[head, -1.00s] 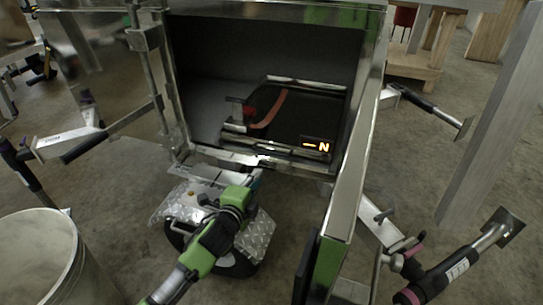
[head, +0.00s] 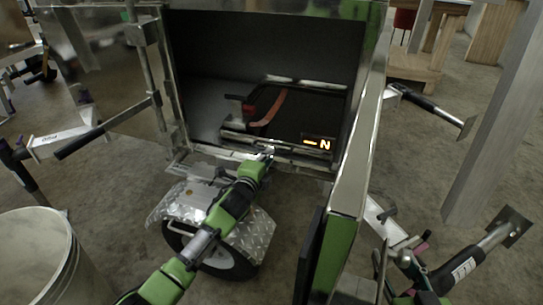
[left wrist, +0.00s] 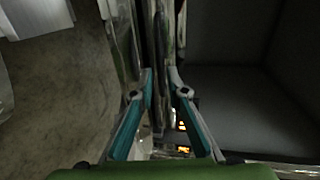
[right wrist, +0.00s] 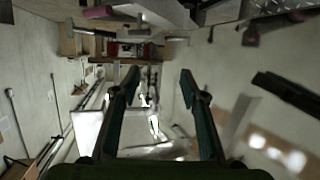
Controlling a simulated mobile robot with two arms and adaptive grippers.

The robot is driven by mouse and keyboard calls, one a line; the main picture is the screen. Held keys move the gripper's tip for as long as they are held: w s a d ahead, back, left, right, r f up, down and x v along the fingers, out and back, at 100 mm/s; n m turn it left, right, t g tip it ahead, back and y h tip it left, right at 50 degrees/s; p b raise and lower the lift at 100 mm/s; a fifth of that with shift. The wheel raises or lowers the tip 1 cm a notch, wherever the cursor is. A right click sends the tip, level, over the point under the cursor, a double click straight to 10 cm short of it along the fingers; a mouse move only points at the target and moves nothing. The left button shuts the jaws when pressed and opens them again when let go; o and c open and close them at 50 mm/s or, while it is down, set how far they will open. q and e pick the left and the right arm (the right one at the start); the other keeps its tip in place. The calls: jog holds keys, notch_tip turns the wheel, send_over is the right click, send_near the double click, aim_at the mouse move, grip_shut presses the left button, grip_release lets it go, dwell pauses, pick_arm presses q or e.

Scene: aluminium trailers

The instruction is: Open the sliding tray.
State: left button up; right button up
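The sliding tray (head: 235,138) is a metal frame low inside the open trailer box. It carries a black battery (head: 308,112) with a red-orange strap and a lit display. My left gripper (head: 268,153) is at the tray's front edge, by the box's lower lip. In the left wrist view, its two teal fingers (left wrist: 160,92) are apart, with shiny metal bars beyond and between them. I cannot tell whether they touch the tray. My right gripper (right wrist: 160,78) is open and empty in the right wrist view, away from the tray.
Below the opening are a diamond-plate fender (head: 245,232) and a wheel. A metal post (head: 495,120) is at the right. Floor between post and door is partly clear.

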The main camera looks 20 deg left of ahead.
pick_arm(q)
jog(key=b+x, duration=0.1)
jog(key=x, duration=0.2)
jog(key=shift+w, duration=0.4)
pick_arm(e)
notch_tip(320, 180, up, 8)
jog(key=w+a+t+y, duration=0.1)
jog(key=t, duration=0.3)
jog(key=shift+w+a+f, duration=0.2)
jog(key=shift+w, duration=0.1)
pick_arm(q)
jog(key=shift+c, duration=0.5)
grip_shut()
